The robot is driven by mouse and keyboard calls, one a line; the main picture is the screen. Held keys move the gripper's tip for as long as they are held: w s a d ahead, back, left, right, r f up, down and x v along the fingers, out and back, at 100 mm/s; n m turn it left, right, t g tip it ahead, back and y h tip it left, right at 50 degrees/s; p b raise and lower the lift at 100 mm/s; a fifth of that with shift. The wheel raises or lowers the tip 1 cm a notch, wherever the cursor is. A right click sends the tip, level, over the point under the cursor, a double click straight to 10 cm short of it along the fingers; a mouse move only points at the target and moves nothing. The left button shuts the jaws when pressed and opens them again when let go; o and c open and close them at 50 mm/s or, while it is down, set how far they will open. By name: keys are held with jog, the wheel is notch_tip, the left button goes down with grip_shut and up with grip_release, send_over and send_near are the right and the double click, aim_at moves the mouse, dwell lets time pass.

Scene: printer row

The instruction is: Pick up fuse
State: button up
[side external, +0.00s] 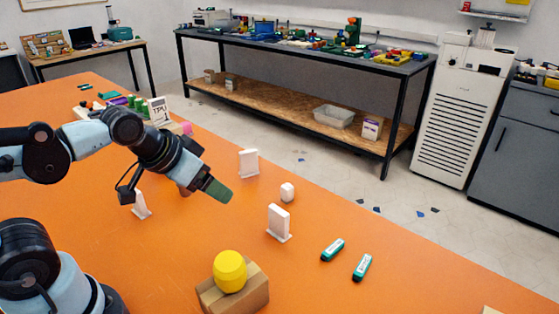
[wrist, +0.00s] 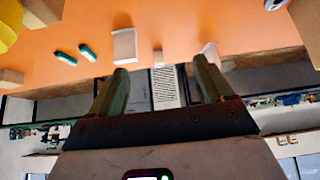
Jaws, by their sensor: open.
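Nothing in view is clearly marked as the fuse. Two small teal pieces with pale labels, one piece (side external: 332,250) and another (side external: 362,267), lie apart on the orange table right of centre; they also show at the left of the wrist view as one teal piece (wrist: 65,58) and the other (wrist: 87,51). I cannot tell whether either is the fuse. My gripper (side external: 219,191) is above the table, left of and apart from these pieces. In the wrist view my gripper (wrist: 161,66) has its green fingers spread, with nothing held between them.
White upright pieces stand on the orange table: one (side external: 278,222), another (side external: 249,163), and a third (side external: 140,205) beside my arm. A small white rounded block (side external: 287,192) sits between two. A yellow object (side external: 230,271) rests on a cardboard box (side external: 250,291) at the front.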

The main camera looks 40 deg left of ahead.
jog(key=c, duration=0.3)
jog(key=shift+w, duration=0.15)
dwell(0.3)
jog(key=m+t+h, duration=0.3)
jog(key=m+h, duration=0.1)
jog(key=h, duration=0.4)
send_near(282, 186)
jog(key=x, duration=0.3)
jog(key=shift+w, duration=0.45)
jog(key=shift+s+d+x, duration=0.1)
jog(key=shift+s+x, duration=0.05)
jog(key=shift+x, duration=1.2)
jog(key=shift+s+d+x, duration=0.1)
jog(key=shift+x, duration=1.2)
